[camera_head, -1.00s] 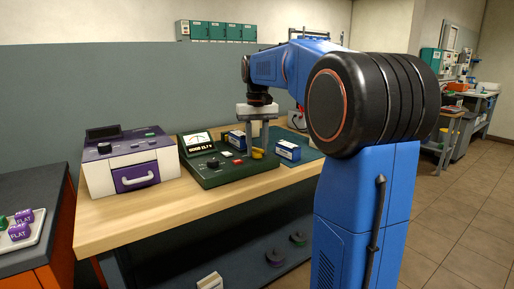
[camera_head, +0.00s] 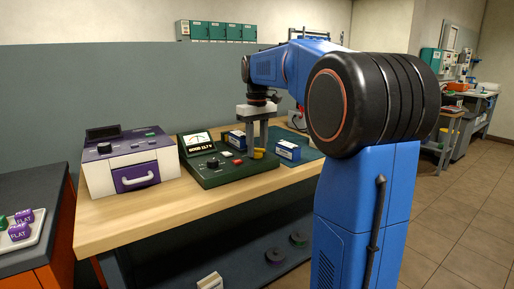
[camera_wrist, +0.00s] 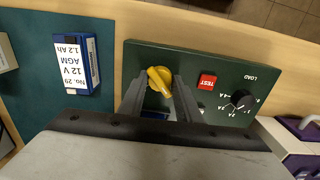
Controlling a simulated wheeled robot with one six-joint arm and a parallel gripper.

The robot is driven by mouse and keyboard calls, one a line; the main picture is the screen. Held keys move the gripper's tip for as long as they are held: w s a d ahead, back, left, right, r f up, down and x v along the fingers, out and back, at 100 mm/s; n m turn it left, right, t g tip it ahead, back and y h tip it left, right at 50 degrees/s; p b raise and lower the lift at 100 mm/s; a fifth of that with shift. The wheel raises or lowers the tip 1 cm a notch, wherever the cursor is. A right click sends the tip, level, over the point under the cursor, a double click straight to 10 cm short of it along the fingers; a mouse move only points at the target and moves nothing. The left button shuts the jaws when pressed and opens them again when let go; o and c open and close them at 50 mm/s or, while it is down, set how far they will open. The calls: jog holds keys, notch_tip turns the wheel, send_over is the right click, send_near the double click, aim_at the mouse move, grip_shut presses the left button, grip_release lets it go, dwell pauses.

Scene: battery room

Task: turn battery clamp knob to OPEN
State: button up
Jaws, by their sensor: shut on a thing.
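The yellow clamp knob (camera_head: 259,153) sits on the front right part of the dark green battery tester (camera_head: 208,178). In the wrist view the knob (camera_wrist: 160,80) lies between the two fingers of my gripper (camera_wrist: 158,92), with its handle slanted. My gripper (camera_head: 256,142) points down from above and is shut on the knob. A blue and white battery (camera_head: 236,139) stands on the tester behind the knob, mostly hidden by my gripper in the wrist view. No OPEN mark around the knob is readable.
A second battery (camera_head: 287,150) lies on the dark mat (camera_head: 309,150) right of the tester. The red TEST button (camera_wrist: 207,81) and black LOAD dial (camera_wrist: 240,99) are beside the knob. A white and purple box (camera_head: 127,160) stands left on the bench (camera_head: 130,222).

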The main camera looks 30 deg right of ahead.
jog(key=o, duration=1.1)
notch_tip(320, 180, up, 17)
jog(key=shift+r, duration=0.2)
dwell(0.3)
jog(key=s+a+f+t, duration=0.2)
jog(key=s+a+f, duration=0.8)
jog(key=s+f, duration=0.35)
jog(key=s+a+f+t, duration=0.1)
jog(key=s+a+f, duration=0.1)
jog(key=s+f, duration=0.3)
jog(key=s+a+f+t, duration=0.1)
jog(key=s+f, duration=0.5)
jog(key=f, duration=0.3)
jog(key=s+a+f, duration=0.2)
jog(key=s+f, duration=0.3)
jog(key=f, duration=0.2)
jog(key=shift+s+a+f+m+t, duration=0.25)
jog(key=shift+a+f+m+t, duration=0.05)
jog(key=shift+a+t, duration=0.1)
